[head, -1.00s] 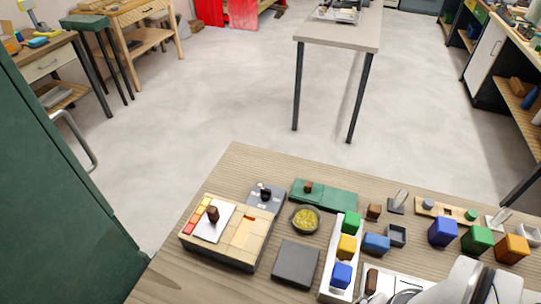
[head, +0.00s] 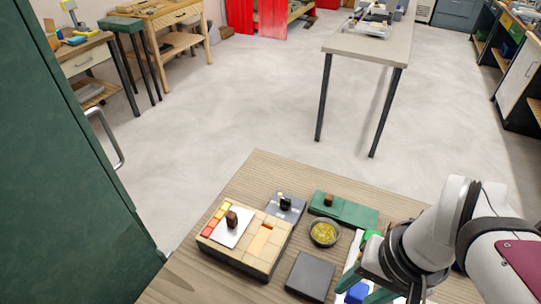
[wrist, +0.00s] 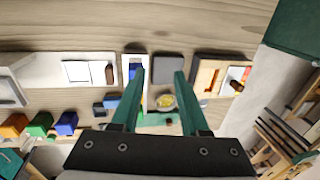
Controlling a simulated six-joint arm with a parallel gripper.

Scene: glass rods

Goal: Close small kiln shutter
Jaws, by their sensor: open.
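The small kiln (head: 235,257) is a low tan brick block on the table, with red, orange and yellow pieces along its left edge. A white plate with a brown knob, seemingly the shutter (head: 228,237), lies on its top left part. An orange slot (head: 258,240) shows to the right of the plate. In the wrist view the kiln (wrist: 207,73) is at the right, its brown knob near its right side. My gripper (head: 378,292) is open, with green fingers, above the table to the right of the kiln. The fingers also show in the wrist view (wrist: 160,78), apart and empty.
A dark grey slab (head: 310,276) and a bowl of yellow bits (head: 324,233) lie between the kiln and my gripper. A green block with a brown knob (head: 345,209) and a grey piece (head: 285,206) stand behind. A green cabinet (head: 70,170) stands at the left.

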